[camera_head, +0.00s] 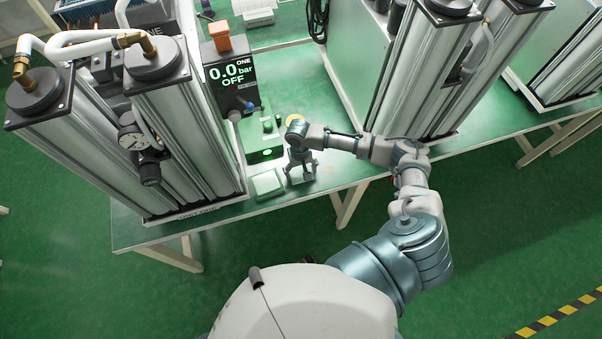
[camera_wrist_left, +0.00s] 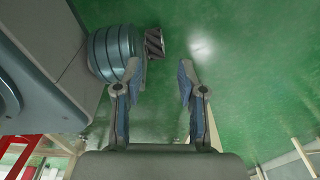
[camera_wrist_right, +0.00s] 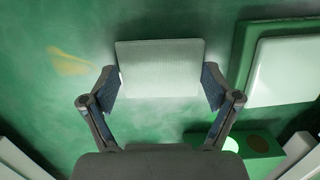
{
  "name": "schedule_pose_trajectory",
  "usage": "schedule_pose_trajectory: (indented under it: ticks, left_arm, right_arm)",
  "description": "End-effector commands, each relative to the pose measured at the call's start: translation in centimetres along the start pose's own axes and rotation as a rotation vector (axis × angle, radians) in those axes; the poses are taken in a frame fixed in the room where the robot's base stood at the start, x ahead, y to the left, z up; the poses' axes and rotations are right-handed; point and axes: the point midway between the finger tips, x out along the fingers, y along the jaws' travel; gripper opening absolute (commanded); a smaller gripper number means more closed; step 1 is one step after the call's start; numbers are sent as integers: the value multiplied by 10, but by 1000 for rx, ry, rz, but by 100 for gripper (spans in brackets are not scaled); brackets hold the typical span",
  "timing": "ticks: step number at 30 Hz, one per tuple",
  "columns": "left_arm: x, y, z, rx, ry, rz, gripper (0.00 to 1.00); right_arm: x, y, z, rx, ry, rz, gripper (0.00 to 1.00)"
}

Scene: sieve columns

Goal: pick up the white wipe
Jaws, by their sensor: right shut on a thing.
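The white wipe (camera_wrist_right: 160,68) is a pale flat rectangle in the right wrist view. My right gripper (camera_wrist_right: 161,88) is shut on it, with one finger against its left edge and the other against its right edge. In the head view the right gripper (camera_head: 301,170) points down over the green bench near its front edge, and covers most of the wipe. I cannot tell whether the wipe touches the bench. My left gripper (camera_wrist_left: 164,75) shows only in the left wrist view. Its fingers are apart with nothing between them, above the green floor.
A green tray with a pale pad (camera_head: 267,183) lies close beside the wipe. Behind it stand a green block (camera_head: 263,140) and a display unit (camera_head: 231,78) reading 0.0 bar OFF. Metal columns (camera_head: 165,125) rise left; more columns (camera_head: 420,75) rise right.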

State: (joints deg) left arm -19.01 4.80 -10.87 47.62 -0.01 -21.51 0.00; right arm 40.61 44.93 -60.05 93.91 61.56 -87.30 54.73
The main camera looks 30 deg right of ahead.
Motion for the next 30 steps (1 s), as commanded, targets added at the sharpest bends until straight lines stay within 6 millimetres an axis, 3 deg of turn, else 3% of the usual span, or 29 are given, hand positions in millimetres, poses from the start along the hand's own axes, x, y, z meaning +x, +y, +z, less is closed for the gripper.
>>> schedule_pose_trajectory:
  ticks: [8,15,30]
  left_arm:
    - [-1,0,2,1,1,0,40]
    - [-2,0,15,3,-4,0,40]
    - [-3,-1,44,9,-17,0,40]
  right_arm:
    - [-8,-1,1,-2,0,-2,66]
    - [-38,-1,4,-1,2,-3,66]
    - [-33,-40,125,-5,-3,-3,66]
